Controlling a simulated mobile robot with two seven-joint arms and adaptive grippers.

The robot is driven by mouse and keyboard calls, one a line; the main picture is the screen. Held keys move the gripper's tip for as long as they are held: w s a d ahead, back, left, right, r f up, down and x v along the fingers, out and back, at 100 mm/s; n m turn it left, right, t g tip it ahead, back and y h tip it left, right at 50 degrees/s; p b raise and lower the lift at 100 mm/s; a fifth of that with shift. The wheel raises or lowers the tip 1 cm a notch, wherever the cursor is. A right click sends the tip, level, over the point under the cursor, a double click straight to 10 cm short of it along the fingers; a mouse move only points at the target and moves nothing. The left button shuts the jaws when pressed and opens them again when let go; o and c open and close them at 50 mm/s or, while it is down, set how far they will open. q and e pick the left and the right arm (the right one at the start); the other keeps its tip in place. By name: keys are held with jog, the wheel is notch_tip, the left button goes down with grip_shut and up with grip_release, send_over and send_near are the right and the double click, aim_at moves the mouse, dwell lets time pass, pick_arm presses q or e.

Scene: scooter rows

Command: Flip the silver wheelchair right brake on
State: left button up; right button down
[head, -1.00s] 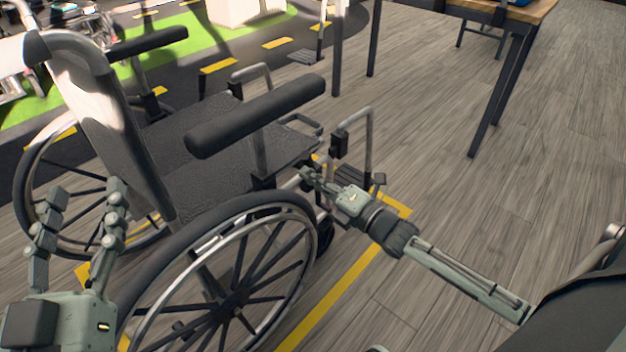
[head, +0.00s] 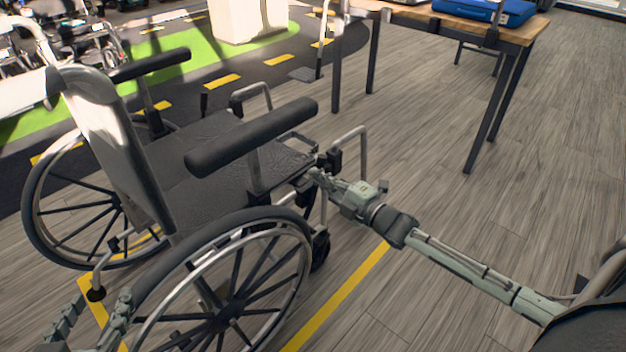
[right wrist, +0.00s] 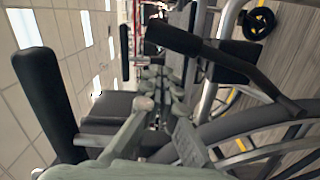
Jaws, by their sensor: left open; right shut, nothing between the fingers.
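The silver wheelchair (head: 190,185), with black seat and armrests, stands at the left in the head view, facing right and away. Its near large wheel (head: 230,310) is at the bottom. My right gripper (head: 316,178) is shut and empty at the front seat corner, just ahead of that wheel. The brake lever cannot be told apart from the fingers and frame there. In the right wrist view my gripper fingers (right wrist: 165,85) point in among dark bars, with the wheel (right wrist: 260,135) at lower right. My left gripper (head: 95,315) is open at the lower left, near the wheelchair's rear, partly cut off.
A wooden-topped table (head: 480,22) with a blue case (head: 485,10) stands at the upper right. The wood floor at right is clear.

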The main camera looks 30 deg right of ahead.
pick_arm(q)
jog(key=shift+s+a+f+g, duration=0.25)
jog(key=shift+a+f+g, duration=0.15)
jog(key=shift+f, duration=0.15)
jog(key=shift+s+a+f+y, duration=0.1)
jog(key=shift+a+f+y, duration=0.1)
jog(key=shift+y, duration=0.1)
pick_arm(e)
jog(key=shift+w+d, duration=0.3)
jog(key=shift+d, duration=0.6)
jog(key=shift+d, duration=0.15)
pick_arm(q)
jog(key=shift+s, duration=0.1)
